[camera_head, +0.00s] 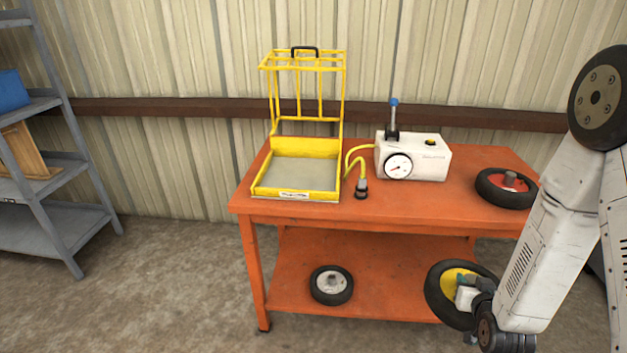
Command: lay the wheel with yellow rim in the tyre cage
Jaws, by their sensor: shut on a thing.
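The wheel with yellow rim (436,293) has a black tyre and is held up in front of the orange table, at the lower right. My gripper (467,296) is shut on it near the rim's middle; the fingertips are partly hidden by the wheel and my arm. The tyre cage (258,185) is a yellow frame with a grey floor, standing on the left of the table top. Its barred yellow lid (343,88) stands upright at the back, with a black handle. The cage floor (300,174) is empty. The wheel is to the right of the cage and lower in the picture.
The orange table (345,211) also bears a white inflator box (431,157) with gauge, lever and yellow hose, right of the cage. A red-rimmed wheel (490,197) lies at the table's right. A white-rimmed wheel (318,292) lies on the lower shelf. Grey shelving (60,215) stands left.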

